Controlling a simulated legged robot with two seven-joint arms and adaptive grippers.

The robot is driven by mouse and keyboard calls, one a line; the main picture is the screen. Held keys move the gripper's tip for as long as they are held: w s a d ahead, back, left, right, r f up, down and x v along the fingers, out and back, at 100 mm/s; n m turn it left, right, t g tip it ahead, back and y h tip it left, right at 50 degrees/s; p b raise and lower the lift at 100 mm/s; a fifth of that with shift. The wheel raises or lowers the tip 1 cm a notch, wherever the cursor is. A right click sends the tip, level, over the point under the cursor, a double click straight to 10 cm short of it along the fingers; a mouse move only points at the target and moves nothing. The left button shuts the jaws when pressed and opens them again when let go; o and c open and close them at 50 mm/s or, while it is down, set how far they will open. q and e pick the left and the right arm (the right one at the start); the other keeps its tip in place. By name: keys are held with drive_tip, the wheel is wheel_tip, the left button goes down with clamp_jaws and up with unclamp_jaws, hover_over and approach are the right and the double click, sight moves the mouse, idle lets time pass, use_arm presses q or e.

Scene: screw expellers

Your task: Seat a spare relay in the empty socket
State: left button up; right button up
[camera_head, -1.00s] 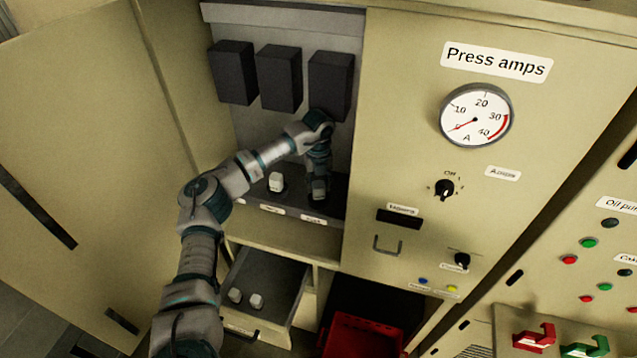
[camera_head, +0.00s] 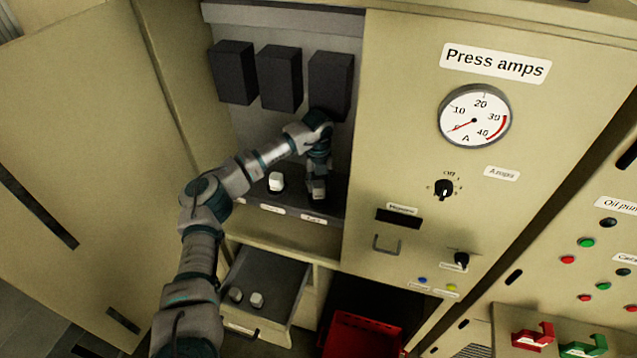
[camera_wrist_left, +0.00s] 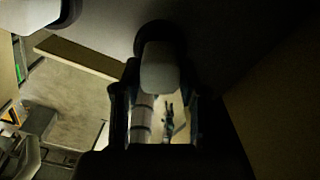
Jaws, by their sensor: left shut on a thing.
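My left gripper (camera_head: 317,190) is at the right end of the shelf inside the open cabinet. In the left wrist view its fingers (camera_wrist_left: 158,98) are shut on a whitish relay (camera_wrist_left: 160,72). The relay's far end overlaps a dark round socket (camera_wrist_left: 160,32); I cannot tell how deep it sits. Another white relay (camera_head: 276,181) stands upright in a dark socket to the left, and a white one also shows in the left wrist view (camera_wrist_left: 36,12). Two spare relays, one greyish (camera_head: 235,295) and one white (camera_head: 256,299), are in the open drawer. My right gripper is out of view.
The drawer (camera_head: 291,308) stands pulled out below the shelf (camera_head: 255,194). Three dark boxes (camera_head: 279,78) hang above it. The cabinet door (camera_head: 85,130) is open at left, and the meter panel (camera_head: 400,130) bounds the right. A red bin (camera_head: 362,335) sits lower right.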

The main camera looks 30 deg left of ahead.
sight(318, 184)
use_arm(q)
drive_tip(key=shift+f, duration=0.45)
drive_tip(key=o, duration=0.9)
wheel_tip(318, 184, up, 11)
drive_tip(key=p, duration=0.8)
